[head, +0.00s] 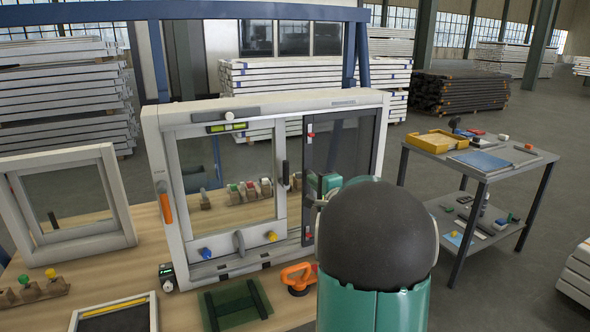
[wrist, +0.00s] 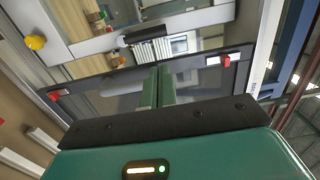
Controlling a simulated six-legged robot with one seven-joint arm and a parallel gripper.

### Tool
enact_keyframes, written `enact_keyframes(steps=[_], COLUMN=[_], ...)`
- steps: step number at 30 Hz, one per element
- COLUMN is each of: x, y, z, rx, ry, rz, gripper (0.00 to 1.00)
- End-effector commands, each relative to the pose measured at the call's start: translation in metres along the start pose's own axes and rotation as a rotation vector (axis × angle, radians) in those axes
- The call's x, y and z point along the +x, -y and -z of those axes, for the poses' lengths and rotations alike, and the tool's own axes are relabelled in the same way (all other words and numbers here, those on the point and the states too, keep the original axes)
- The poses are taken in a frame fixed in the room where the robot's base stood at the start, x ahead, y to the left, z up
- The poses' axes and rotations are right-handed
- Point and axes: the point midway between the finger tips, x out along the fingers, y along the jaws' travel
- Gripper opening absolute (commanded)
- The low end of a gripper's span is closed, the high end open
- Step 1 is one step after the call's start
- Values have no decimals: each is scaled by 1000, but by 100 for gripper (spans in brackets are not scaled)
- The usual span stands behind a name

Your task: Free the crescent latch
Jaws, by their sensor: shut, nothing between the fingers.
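A white-framed sliding window (head: 150,150) stands upright on the wooden bench. A dark lever, which looks like the crescent latch (head: 285,172), sits on its middle stile; it also shows in the wrist view (wrist: 142,36), upper middle. My gripper (wrist: 160,70) is shut and empty, its green fingers side by side. The fingers point toward the latch and look apart from it, over the dark-framed right panel (wrist: 100,90). In the head view, my dark round arm joint hides most of the gripper; a green part shows right of the latch.
Red tabs (head: 311,135) (wrist: 227,60) sit on the right panel's frame. Blue (head: 205,253) and yellow (head: 271,236) knobs line the bottom rail. An orange suction cup (head: 298,278) and a green tray (head: 236,304) lie in front. A tool cart (head: 479,170) stands right.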

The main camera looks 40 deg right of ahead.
Motion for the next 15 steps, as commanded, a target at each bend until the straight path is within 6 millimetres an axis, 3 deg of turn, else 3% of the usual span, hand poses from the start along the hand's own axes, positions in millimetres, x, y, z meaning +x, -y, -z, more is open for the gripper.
enact_keyframes(steps=[5,15], x=[8,69], y=[0,-1], z=[-1,-3], rx=[0,-1], ry=[2,5], rz=[-1,-1], gripper=[0,0])
